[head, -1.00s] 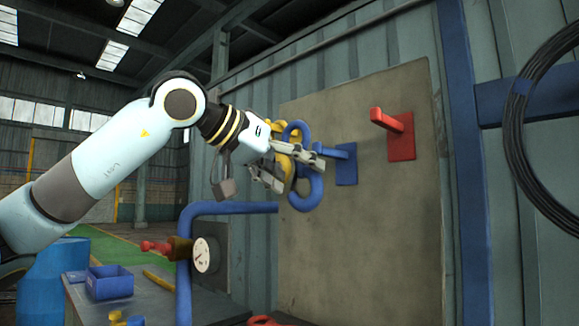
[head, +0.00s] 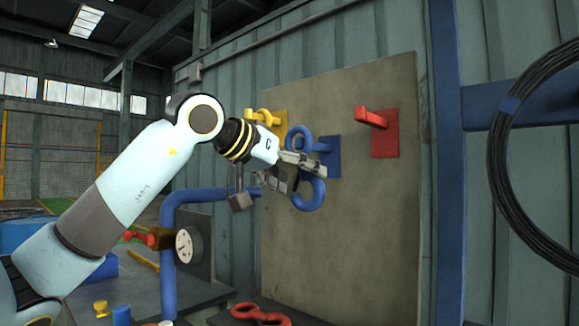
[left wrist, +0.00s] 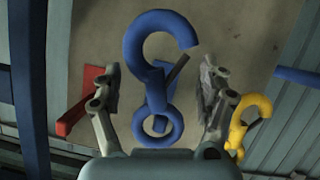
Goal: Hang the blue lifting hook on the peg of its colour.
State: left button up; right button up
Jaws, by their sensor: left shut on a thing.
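The blue lifting hook (head: 308,196) is upright at the board, its round eye up and its open curve down. It also shows in the left wrist view (left wrist: 135,45). My left gripper (head: 310,163) is shut on it; in the left wrist view its fingers (left wrist: 160,85) stand either side of the shank. The blue peg with its back plate (head: 330,158) is just right of the eye. In the left wrist view the peg's end appears within the eye's opening; I cannot tell whether it passes through. My right gripper is not in view.
A red peg (head: 374,118) is to the right on the board (head: 370,220). A yellow plate with a curved yellow piece (head: 264,115) is to the left. A red hook (head: 262,315) lies low in front. A pipe and gauge (head: 184,245) stand at left.

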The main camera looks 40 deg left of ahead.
pick_arm(q)
jog(key=shift+w+r+p, duration=0.15)
jog(key=shift+w+p, duration=0.3)
jog(key=shift+w, duration=0.4)
jog(key=shift+w+d+p, duration=0.2)
jog(key=shift+w+p, duration=0.3)
jog(key=shift+w, duration=0.75)
jog(key=shift+w+f+b, duration=0.45)
jog(key=shift+w+f, duration=0.1)
jog(key=shift+f, duration=0.05)
